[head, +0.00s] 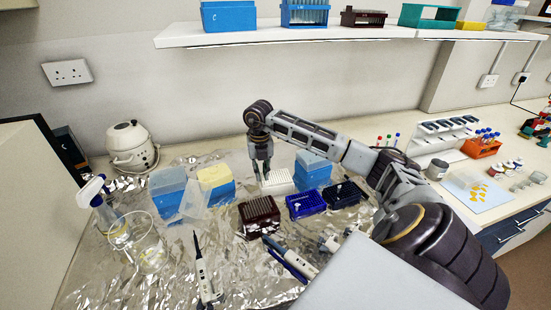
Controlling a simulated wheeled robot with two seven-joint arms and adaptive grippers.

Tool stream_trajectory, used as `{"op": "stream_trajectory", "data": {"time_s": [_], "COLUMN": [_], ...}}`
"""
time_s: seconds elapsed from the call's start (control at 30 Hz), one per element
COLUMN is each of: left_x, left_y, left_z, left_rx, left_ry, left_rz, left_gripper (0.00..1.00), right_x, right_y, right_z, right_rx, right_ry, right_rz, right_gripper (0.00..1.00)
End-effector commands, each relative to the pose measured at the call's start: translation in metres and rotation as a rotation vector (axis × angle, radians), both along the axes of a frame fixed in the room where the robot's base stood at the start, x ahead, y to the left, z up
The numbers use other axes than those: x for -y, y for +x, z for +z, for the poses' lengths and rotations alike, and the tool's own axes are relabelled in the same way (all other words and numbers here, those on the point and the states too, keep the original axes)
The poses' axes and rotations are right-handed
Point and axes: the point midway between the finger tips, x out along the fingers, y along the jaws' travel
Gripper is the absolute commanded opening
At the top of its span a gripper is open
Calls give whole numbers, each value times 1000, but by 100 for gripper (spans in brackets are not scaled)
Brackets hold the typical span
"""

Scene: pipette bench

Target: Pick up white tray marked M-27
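A small white tray (279,183) sits on the foil-covered bench, between a blue box and a dark red rack. Its marking is too small to read. My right gripper (262,175) points down at the tray's left end, with its fingertips at or very near the tray's edge. The fingers look narrow and close together. I cannot tell whether they touch or grip the tray. My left gripper is not in view.
A dark red rack (259,215), a blue rack (305,205) and a dark navy rack (346,194) stand close in front. Blue box (313,172) is right behind; yellow-topped box (216,186) is left. Pipettes (203,270) lie in front. A shelf (330,34) hangs above.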

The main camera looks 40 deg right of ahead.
Motion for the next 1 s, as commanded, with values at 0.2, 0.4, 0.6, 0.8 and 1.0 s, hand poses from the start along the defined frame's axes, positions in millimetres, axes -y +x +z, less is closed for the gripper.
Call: {"op": "stream_trajectory", "data": {"time_s": [0.2,0.4,0.6,0.8,1.0], "left_x": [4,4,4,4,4], "left_y": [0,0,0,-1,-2], "left_z": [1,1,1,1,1], "left_rx": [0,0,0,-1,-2], "left_ry": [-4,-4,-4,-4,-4], "left_rz": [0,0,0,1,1], "left_gripper": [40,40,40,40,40], "right_x": [0,0,0,0,0], "right_y": [0,0,0,0,0], "right_z": [-8,-8,-7,-7,-7], "right_rx": [0,0,0,0,0], "right_ry": [0,0,0,0,0], "right_rz": [0,0,0,0,0], "right_gripper": [14,14,14,0,0]}}
